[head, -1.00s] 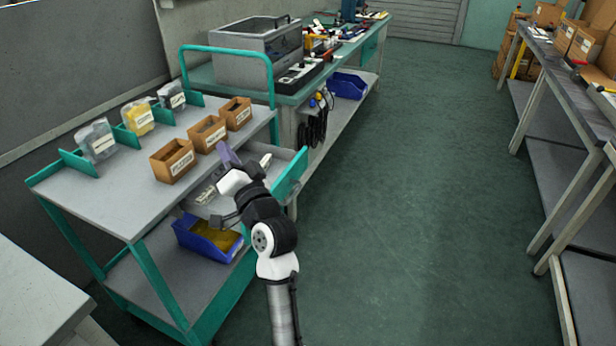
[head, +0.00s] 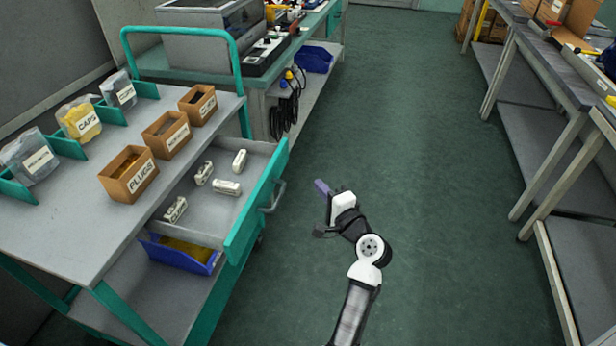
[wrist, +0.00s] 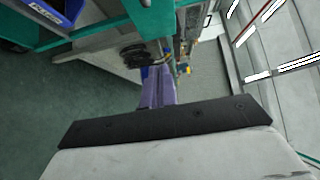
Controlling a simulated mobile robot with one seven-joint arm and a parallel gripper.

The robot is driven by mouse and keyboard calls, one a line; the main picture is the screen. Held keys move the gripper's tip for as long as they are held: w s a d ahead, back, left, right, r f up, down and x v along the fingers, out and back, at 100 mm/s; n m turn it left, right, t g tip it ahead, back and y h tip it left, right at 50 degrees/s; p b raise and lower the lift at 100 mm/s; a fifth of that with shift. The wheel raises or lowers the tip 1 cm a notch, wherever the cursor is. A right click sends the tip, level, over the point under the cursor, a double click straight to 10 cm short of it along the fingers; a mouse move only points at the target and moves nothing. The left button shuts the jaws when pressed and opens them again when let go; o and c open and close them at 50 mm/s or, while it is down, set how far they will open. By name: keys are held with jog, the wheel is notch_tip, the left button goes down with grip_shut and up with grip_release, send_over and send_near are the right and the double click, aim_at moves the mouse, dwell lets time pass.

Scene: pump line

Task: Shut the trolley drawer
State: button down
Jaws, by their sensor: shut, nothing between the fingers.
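The trolley (head: 66,240) stands at the left in the head view, grey with teal frame and handle rail. Its drawer (head: 243,215) is pulled out to the right, with a teal front and a grey bar handle (head: 273,197). Several small white labelled parts (head: 226,187) lie in the drawer. My gripper (head: 322,188) is to the right of the drawer front, apart from it, over the aisle floor. Its purple fingers are shut and empty. In the wrist view the fingers (wrist: 158,88) also look together, with teal trolley frame beyond them.
Labelled cardboard boxes (head: 166,135) and clear bags (head: 78,120) sit on the trolley top. A blue bin (head: 182,254) is on its lower shelf. A workbench (head: 282,82) stands behind; another bench (head: 560,80) lines the right. The aisle floor between is clear.

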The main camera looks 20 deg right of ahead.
jog(key=p, duration=0.2)
send_near(284, 158)
jog(key=w+d, duration=0.2)
jog(key=w, duration=0.2)
jog(key=shift+w+a, duration=0.2)
jog(key=shift+a, duration=0.3)
jog(key=shift+w+a, duration=0.25)
jog(key=shift+a, duration=0.3)
jog(key=shift+w+a, duration=0.4)
jog(key=shift+a, duration=0.05)
jog(key=shift+p, duration=0.3)
